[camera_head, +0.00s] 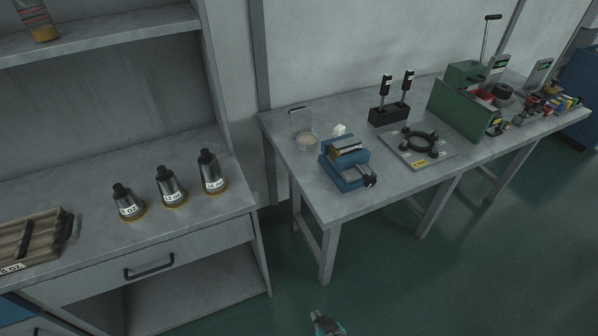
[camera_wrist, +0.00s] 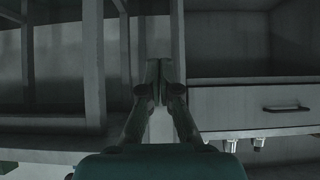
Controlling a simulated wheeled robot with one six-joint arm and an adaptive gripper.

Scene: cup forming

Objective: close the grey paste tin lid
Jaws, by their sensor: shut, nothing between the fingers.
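The grey paste tin (camera_head: 307,141) stands at the left end of the workbench, with pale paste showing inside. Its lid (camera_head: 300,119) stands open, roughly upright at the back of the tin. My gripper (camera_head: 318,314) shows at the bottom edge of the head view, out over the floor in front of the benches, well apart from the tin. In the wrist view my gripper (camera_wrist: 160,82) has its fingertips together with nothing held. The tin and lid are not visible in the wrist view.
A blue vise (camera_head: 345,170) stands just right of the tin, with a small white object (camera_head: 339,129) behind it. A plate with a black ring (camera_head: 422,146) lies farther right. Several labelled cone tools (camera_head: 170,188) stand on the left cabinet. The floor (camera_head: 385,270) in front is clear.

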